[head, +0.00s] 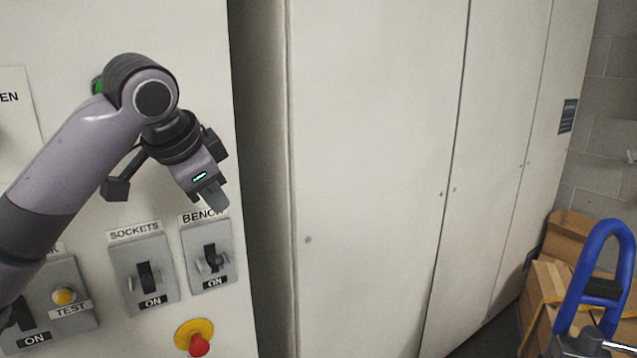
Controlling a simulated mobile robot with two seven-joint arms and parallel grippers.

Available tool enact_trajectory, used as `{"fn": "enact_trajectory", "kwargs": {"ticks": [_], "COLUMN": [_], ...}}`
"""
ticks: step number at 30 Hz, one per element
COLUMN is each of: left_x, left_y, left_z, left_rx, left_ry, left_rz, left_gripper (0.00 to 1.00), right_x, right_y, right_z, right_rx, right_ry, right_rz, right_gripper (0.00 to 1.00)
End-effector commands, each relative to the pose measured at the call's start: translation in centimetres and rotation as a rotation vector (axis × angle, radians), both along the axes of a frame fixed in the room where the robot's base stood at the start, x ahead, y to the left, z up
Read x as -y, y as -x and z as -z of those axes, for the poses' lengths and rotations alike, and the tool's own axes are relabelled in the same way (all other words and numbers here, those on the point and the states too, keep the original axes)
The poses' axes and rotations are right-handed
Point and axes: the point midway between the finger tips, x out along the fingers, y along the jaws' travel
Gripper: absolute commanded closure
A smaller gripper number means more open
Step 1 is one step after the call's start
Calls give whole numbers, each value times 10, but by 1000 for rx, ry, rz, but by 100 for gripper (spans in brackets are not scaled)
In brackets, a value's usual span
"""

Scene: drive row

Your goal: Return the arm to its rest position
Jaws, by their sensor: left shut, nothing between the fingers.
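My left gripper (214,196) is shut and empty. It hangs in front of the white panel, just above the BENCH switch (213,262), and hides part of the BENCH label (199,217). A gap between the fingertips and the switch cannot be judged. My left arm (85,160) comes in from the left edge and bends at the wrist. The BENCH switch shows an ON tag below its black lever. My right gripper is not in view.
The SOCKETS switch (145,278) and a yellow TEST button (64,296) sit left of the BENCH switch. A red emergency button (199,345) is below. Tall white cabinets (370,150) stand to the right. Cardboard boxes (567,235) and a blue handle (588,265) are at far right.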

Motion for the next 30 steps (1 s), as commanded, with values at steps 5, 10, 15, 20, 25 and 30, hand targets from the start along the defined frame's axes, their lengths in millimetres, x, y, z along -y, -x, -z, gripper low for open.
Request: {"fn": "enact_trajectory", "kwargs": {"ticks": [5,10,15,20,25,30], "left_x": [17,28,34,34,28,17], "left_y": [9,26,50,78,113,151], "left_z": [74,134,188,233,275,310], "left_rx": [-48,-83,-117,-149,-183,-215], "left_ry": [44,96,153,207,257,293], "left_rz": [13,2,-32,-82,-159,-255], "left_gripper": [100,100,100,100,100,100], "right_x": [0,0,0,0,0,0], "right_y": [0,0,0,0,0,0], "right_z": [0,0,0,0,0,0], "right_rx": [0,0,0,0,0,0], "right_ry": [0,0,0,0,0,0], "right_rz": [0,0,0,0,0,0], "right_gripper": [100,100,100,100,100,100]}}
